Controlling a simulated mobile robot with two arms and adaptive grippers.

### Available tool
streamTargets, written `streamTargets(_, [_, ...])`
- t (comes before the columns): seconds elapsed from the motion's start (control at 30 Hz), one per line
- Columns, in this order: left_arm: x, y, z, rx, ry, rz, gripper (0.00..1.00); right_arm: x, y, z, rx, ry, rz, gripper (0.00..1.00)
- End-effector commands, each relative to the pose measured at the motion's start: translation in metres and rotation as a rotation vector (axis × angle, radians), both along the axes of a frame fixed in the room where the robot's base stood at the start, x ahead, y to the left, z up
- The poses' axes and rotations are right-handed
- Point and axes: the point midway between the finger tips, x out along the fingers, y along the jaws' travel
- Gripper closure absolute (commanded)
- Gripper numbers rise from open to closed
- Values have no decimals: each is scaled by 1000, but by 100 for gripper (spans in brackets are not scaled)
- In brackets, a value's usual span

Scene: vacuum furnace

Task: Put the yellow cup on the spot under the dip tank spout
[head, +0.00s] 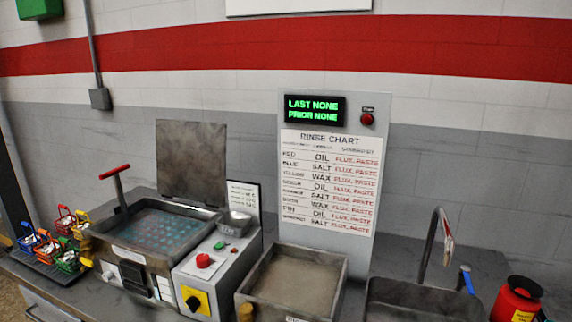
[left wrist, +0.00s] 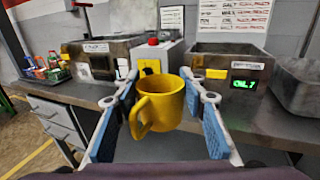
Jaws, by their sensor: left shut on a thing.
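The yellow cup (left wrist: 165,108) is held in my left gripper (left wrist: 160,112), between its two blue-padded fingers. The cup looks upright, with its handle toward the lower left. It is in front of the bench, and its height over the bench edge is hard to judge. A metal tank (head: 292,283) with a brown-grey surface stands right of the control box; its front shows in the left wrist view (left wrist: 228,62) with a green display. A small yellow fitting (left wrist: 216,74) is on its front. I cannot tell for certain which part is the spout, and no spot shows clearly. My right gripper is not in view.
A lidded tank (head: 150,240) and a control box (head: 215,265) with a red button stand left of the metal tank. Several small coloured baskets (head: 62,238) sit at far left. A sink (head: 420,300) is at the right, beside a red-and-black container (head: 515,300).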

Motion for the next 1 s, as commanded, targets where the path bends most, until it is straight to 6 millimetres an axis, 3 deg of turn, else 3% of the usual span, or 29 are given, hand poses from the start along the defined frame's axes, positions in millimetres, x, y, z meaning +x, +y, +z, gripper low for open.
streamTargets(0.17, [-12,-3,-2,-5,-3,-9,90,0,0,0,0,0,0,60])
streamTargets(0.7, [-11,-3,-1,-4,-7,-9,90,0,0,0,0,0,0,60])
streamTargets(0.87, [7,2,4,-5,-24,22,90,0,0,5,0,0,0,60])
streamTargets(1.0, [41,6,12,-9,-44,72,90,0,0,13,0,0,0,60])
